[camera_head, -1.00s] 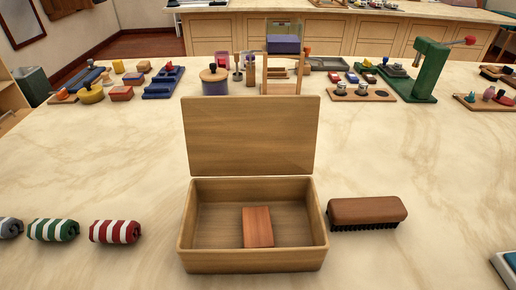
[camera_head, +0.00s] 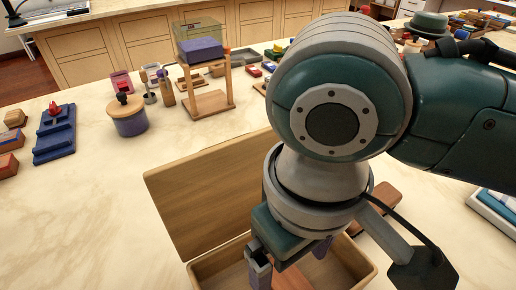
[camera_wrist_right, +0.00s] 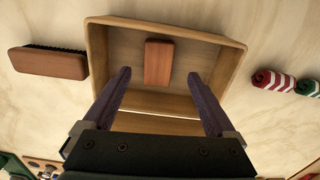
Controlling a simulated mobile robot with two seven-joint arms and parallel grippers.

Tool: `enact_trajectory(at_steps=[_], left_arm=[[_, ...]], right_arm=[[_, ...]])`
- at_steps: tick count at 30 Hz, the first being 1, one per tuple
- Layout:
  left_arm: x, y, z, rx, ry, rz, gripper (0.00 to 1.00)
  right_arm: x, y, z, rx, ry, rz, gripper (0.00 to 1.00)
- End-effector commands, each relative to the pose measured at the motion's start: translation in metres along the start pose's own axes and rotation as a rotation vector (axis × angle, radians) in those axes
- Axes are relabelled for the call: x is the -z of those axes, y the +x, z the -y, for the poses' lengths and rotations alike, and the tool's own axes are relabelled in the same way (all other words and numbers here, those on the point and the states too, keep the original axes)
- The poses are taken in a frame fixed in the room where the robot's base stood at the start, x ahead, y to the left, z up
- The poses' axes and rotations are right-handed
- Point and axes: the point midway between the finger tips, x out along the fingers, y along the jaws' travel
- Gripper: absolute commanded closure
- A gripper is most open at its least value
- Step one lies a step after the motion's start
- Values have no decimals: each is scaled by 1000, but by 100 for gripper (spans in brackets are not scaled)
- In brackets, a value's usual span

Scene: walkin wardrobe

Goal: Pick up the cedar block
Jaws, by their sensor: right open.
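The cedar block (camera_wrist_right: 158,63) is a small reddish-brown slab lying on the floor of an open wooden box (camera_wrist_right: 97,45). In the head view a sliver of the block (camera_head: 290,279) shows below my right gripper (camera_head: 291,259), and the arm hides much of the box (camera_head: 205,268). In the right wrist view my right gripper (camera_wrist_right: 159,75) is open, with its two dark fingers spread wide. The block appears between and beyond the fingertips, with nothing held. My left gripper is not in view.
The box's raised lid (camera_head: 205,195) stands behind it. A brush (camera_wrist_right: 48,63) lies beside the box, and rolled striped cloths (camera_wrist_right: 272,80) lie on its other side. A lidded blue pot (camera_head: 128,117) and a wooden stand (camera_head: 207,103) are farther back.

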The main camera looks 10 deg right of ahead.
Motion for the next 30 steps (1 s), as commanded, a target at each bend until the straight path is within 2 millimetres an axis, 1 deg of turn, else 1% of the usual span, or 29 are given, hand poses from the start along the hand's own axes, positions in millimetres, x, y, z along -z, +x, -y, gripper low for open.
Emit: enact_trajectory(at_steps=[1,5,9,12,15,21,23,30], left_arm=[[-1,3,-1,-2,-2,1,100],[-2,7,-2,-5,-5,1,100],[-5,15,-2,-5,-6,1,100],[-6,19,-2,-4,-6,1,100],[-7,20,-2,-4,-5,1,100],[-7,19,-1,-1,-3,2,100],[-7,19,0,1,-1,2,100],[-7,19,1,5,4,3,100]], right_arm=[[0,6,0,-1,0,1,9],[0,18,-1,-1,-1,0,9],[1,42,-4,-2,-1,0,9],[1,54,-4,-1,-2,-2,9],[1,60,-3,-1,-3,-4,9],[1,59,-3,0,-4,-4,9],[1,59,-3,0,-3,-4,14],[1,59,-3,0,-3,-4,41]])
